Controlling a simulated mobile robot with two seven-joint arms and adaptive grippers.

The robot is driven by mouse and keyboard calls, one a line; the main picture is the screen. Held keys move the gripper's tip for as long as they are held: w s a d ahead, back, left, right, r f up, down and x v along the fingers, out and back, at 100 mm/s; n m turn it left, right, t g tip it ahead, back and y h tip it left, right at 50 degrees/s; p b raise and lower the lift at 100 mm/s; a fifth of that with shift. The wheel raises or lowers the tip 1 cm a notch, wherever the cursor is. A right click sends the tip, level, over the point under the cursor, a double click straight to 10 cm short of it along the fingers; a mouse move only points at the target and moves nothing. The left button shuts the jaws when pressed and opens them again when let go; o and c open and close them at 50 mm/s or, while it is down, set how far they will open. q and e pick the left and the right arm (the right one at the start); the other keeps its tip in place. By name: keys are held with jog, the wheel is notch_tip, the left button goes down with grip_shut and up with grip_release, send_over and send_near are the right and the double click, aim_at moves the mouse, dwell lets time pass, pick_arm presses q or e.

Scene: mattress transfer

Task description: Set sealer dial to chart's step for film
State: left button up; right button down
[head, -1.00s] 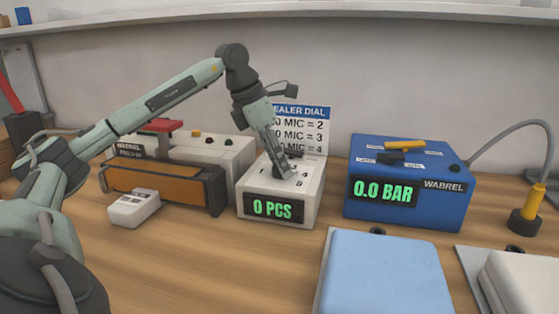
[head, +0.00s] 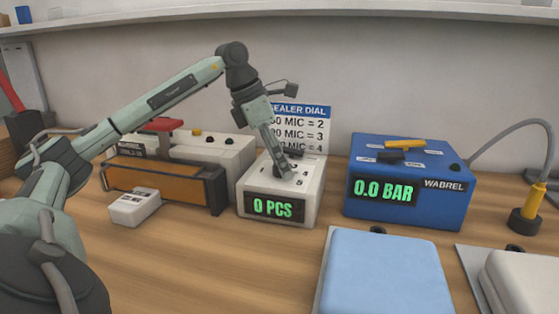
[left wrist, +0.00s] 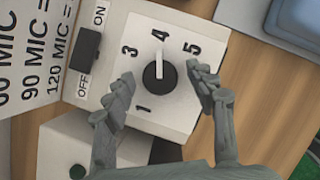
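The dial (left wrist: 159,73), a round black knob with a white pointer, sits on the top of a white box (head: 298,211) whose front display reads "0 PCS". In the left wrist view its pointer is at 4; 1, 3, 4 and 5 show, while the 2 is hidden. My left gripper (head: 286,176) is over the box; in the left wrist view its fingers (left wrist: 163,79) are open on both sides of the knob, apart from it. The "SEALER DIAL" chart (head: 305,128) stands behind, its lines ending in 2, 3 and 4, partly covered. My right gripper is not in view.
A black ON/OFF rocker (left wrist: 85,50) is beside the dial. A blue "0.0 BAR" box (head: 430,205) stands to the right, an orange-fronted unit (head: 160,187) and small white box (head: 134,208) to the left. A light-blue pad (head: 388,272) lies in front; bare tabletop is at front left.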

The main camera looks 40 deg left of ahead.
pick_arm(q)
jog(key=shift+r, duration=0.15)
jog(key=v, duration=1.2)
dwell(0.4)
